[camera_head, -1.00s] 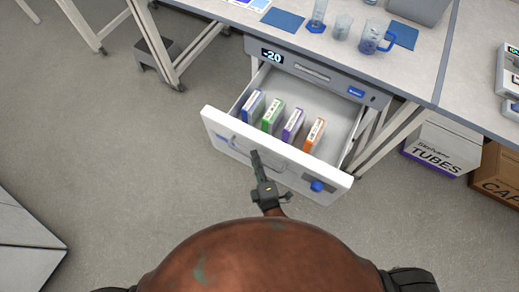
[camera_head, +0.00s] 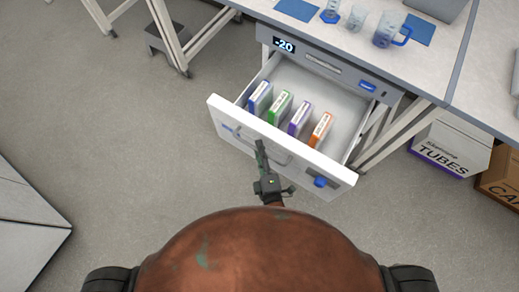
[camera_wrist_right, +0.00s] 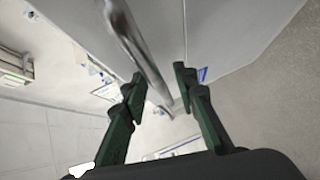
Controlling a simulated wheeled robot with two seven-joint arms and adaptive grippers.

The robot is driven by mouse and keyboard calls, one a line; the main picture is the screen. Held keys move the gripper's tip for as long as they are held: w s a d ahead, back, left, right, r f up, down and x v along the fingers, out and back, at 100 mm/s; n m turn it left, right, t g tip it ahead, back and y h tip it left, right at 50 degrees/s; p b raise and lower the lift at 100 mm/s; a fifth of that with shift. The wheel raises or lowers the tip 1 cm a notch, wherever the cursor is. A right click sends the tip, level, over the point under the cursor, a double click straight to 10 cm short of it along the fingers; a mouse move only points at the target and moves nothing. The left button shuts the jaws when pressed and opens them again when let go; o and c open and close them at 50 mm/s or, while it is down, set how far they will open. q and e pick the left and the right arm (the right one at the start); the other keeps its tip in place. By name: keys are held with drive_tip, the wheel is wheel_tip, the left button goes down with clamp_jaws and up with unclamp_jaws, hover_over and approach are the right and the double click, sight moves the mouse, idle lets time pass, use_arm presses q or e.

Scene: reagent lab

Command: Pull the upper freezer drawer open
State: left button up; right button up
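The upper freezer drawer (camera_head: 222,122) is pulled well out of the freezer body (camera_head: 330,68) under the bench, its white front toward me. Inside stand several labelled boxes: blue (camera_head: 260,97), green (camera_head: 281,106), purple (camera_head: 300,117) and orange (camera_head: 320,130). My right gripper (camera_head: 261,146) is at the drawer front, by the handle (camera_head: 284,157). In the right wrist view the metal handle bar (camera_wrist_right: 138,45) runs between the fingers of the gripper (camera_wrist_right: 159,72), with gaps visible; the fingers are apart. My left gripper is out of view.
The bench (camera_head: 465,60) above holds a beaker (camera_head: 392,30), other glassware and blue mats (camera_head: 297,9). A TUBES carton (camera_head: 450,150) and a brown carton (camera_head: 500,180) stand on the floor at right.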

drive_tip(key=shift+s+d, duration=0.1)
drive_tip(key=shift+s, duration=0.25)
drive_tip(key=v, duration=1.1)
drive_tip(key=shift+s, duration=0.15)
